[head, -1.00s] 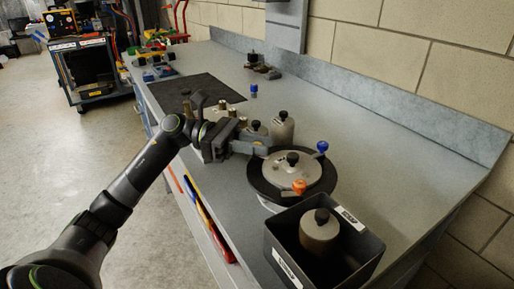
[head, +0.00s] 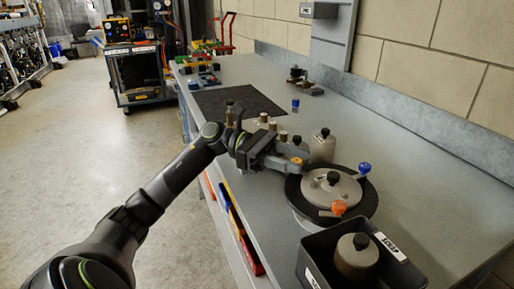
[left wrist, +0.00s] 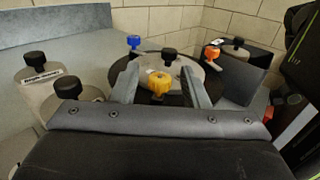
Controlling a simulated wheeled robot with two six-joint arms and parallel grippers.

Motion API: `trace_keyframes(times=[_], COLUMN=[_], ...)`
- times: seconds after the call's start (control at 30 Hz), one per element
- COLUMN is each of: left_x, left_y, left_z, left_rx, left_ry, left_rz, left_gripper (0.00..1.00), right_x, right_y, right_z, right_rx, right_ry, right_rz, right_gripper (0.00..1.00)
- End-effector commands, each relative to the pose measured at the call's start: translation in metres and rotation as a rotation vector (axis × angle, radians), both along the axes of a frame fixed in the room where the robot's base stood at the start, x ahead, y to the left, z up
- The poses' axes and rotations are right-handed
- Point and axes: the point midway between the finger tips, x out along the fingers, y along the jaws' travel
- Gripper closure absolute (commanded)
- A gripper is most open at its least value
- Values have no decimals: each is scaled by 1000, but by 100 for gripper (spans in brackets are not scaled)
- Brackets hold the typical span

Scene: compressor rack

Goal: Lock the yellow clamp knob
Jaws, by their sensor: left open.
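The yellow clamp knob (left wrist: 159,84) shows in the left wrist view at the near rim of a round grey lid (left wrist: 178,72). My left gripper (left wrist: 160,76) is open, with one finger on each side of the knob; I cannot tell whether they touch it. In the head view the left gripper (head: 293,157) is at the left edge of the lid (head: 333,186), and the yellow knob (head: 297,161) is mostly hidden by it. A blue knob (head: 365,168) and an orange knob (head: 339,208) also sit on the rim. My right gripper is out of view.
A black bin (head: 315,247) holding a black-knobbed weight (head: 356,256) stands in front of the lid. Grey bottle-like weights (head: 323,148) stand close behind the gripper. A dark mat (head: 238,103) lies farther back. The bench right of the lid is clear.

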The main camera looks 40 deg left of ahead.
Motion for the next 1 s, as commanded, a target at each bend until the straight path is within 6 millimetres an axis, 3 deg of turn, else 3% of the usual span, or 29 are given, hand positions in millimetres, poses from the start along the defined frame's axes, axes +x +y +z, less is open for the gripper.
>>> trace_keyframes(times=[0.6,0.8,1.0], left_x=[-23,-26,-28], left_y=[134,155,160], left_z=[-1,0,0], left_rx=[2,0,-1], left_ry=[1,1,0], left_rz=[6,3,2], left_gripper=[59,59,59], right_x=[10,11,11], right_y=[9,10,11], right_z=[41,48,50], right_rx=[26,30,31], right_ry=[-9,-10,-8], right_rz=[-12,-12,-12], right_gripper=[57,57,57])
